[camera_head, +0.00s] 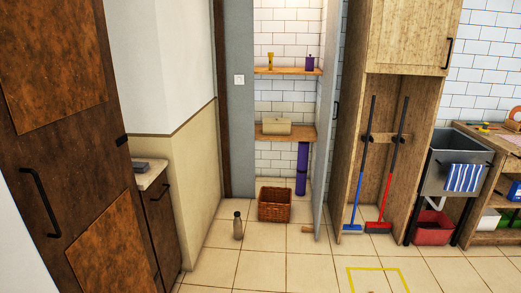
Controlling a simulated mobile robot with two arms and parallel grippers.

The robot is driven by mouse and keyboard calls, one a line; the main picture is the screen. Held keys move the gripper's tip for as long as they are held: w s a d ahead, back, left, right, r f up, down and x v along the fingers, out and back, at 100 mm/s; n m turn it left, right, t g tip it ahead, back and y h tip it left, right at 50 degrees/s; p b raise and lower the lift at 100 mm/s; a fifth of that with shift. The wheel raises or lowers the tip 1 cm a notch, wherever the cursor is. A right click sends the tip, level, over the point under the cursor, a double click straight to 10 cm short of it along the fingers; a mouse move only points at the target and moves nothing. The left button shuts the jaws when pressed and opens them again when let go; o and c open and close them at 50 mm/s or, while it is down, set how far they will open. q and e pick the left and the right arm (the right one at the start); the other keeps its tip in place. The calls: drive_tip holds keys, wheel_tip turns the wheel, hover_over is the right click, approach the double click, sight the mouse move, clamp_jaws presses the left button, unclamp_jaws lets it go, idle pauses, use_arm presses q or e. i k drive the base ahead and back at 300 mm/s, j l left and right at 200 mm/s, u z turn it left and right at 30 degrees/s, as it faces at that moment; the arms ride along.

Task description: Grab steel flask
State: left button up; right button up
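A small grey bottle-shaped flask (238,226) stands upright on the tiled floor, left of the wicker basket and near the corner of the beige wall. Neither of my grippers shows in the head view.
A wicker basket (274,205) sits in the shelf niche; a purple cylinder (302,168) stands behind it. The niche door (329,130) is open. A counter (151,173) is at left. Brooms (367,165) and a sink (452,165) are right. The front floor is clear.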

sight(238, 226)
drive_tip(key=i, duration=0.85)
drive_tip(key=i+u, duration=0.1)
drive_tip(key=i, duration=0.75)
drive_tip(key=i+l, duration=0.15)
drive_tip(key=i, duration=0.7)
drive_tip(key=i+l, duration=0.1)
drive_tip(key=i, duration=0.75)
drive_tip(key=i+u, duration=0.1)
drive_tip(key=i, duration=0.75)
drive_tip(key=l, duration=0.05)
